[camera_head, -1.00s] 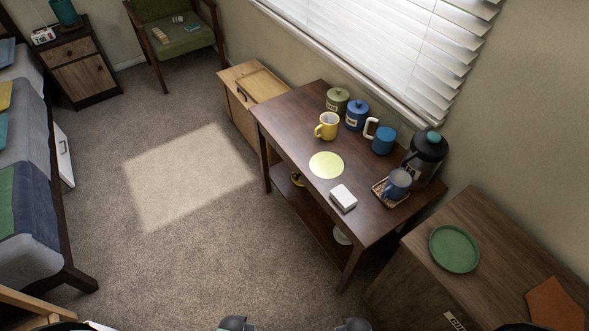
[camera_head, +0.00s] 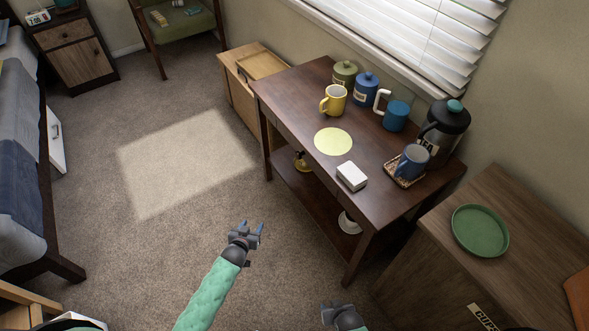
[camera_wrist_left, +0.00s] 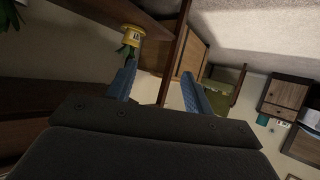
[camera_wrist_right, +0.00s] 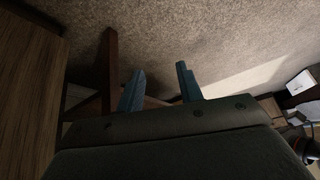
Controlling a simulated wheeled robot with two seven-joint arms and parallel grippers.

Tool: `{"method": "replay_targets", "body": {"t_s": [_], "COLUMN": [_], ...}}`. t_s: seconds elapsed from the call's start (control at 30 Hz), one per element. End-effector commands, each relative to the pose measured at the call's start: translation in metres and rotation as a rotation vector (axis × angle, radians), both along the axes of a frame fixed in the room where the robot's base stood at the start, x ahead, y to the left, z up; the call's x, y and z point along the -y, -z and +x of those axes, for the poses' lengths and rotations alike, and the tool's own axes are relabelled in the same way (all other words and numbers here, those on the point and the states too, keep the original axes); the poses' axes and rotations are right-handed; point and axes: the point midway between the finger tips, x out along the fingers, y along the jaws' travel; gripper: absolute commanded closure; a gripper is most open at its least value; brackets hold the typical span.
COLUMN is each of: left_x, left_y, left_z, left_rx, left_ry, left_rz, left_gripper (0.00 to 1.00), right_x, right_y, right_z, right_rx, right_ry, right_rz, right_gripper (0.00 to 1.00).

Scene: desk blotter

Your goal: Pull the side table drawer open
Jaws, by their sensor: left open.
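The dark brown side table (camera_head: 310,113) stands against the wall under the window. Its front, below the top, faces the open floor, and the drawer front (camera_head: 318,175) looks flush with it. I cannot make out a handle. My left gripper (camera_head: 252,228) is open and empty, over the carpet to the left of the table front and apart from it. Its spread fingers also show in the left wrist view (camera_wrist_left: 158,85). My right gripper (camera_head: 338,308) is low in the head view, near the table's near leg. Its fingers are apart and empty in the right wrist view (camera_wrist_right: 160,88).
A yellow pot (camera_head: 301,162) is on the lower shelf. A wooden cabinet (camera_head: 420,265) stands close at right. Carpet at left is clear.

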Motion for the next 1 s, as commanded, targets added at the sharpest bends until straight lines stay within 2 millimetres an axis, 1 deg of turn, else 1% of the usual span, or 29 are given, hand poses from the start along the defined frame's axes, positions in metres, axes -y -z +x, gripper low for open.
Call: {"method": "replay_targets", "body": {"t_s": [0.03, 0.1, 0.17, 0.2, 0.3, 0.4, 0.53, 0.7, 0.83, 1.0], "left_x": [0.004, 0.012, 0.019, 0.024, 0.037, 0.051, 0.069, 0.088, 0.097, 0.102], "left_y": [0.0, -0.017, -0.031, -0.042, -0.067, -0.091, -0.12, -0.15, -0.165, -0.174], "left_z": [0.023, 0.048, 0.067, 0.079, 0.103, 0.122, 0.136, 0.14, 0.138, 0.136], "left_rx": [0.07, 0.161, 0.236, 0.286, 0.401, 0.505, 0.622, 0.726, 0.764, 0.78], "left_ry": [0.021, 0.053, 0.087, 0.111, 0.185, 0.27, 0.399, 0.57, 0.663, 0.712], "left_rz": [-0.024, -0.064, -0.101, -0.126, -0.188, -0.251, -0.327, -0.406, -0.444, -0.464], "left_gripper": [0.48, 0.48, 0.48, 0.48, 0.48, 0.48, 0.48, 0.48, 0.48, 0.48], "right_x": [-0.006, -0.013, -0.019, -0.024, -0.034, -0.044, -0.055, -0.068, -0.073, -0.075], "right_y": [0.013, 0.015, 0.016, 0.016, 0.017, 0.016, 0.014, 0.008, 0.002, -0.004], "right_z": [0.005, 0.011, 0.016, 0.02, 0.028, 0.036, 0.044, 0.052, 0.056, 0.057], "right_rx": [0.028, 0.066, 0.099, 0.121, 0.176, 0.231, 0.302, 0.382, 0.421, 0.441], "right_ry": [-0.001, -0.001, -0.001, -0.001, -0.002, -0.001, 0.001, 0.005, 0.008, 0.009], "right_rz": [0.013, 0.032, 0.047, 0.058, 0.084, 0.111, 0.147, 0.189, 0.21, 0.22], "right_gripper": [0.64, 0.64, 0.64, 0.64, 0.64, 0.64, 0.64, 0.64, 0.64, 0.64]}}
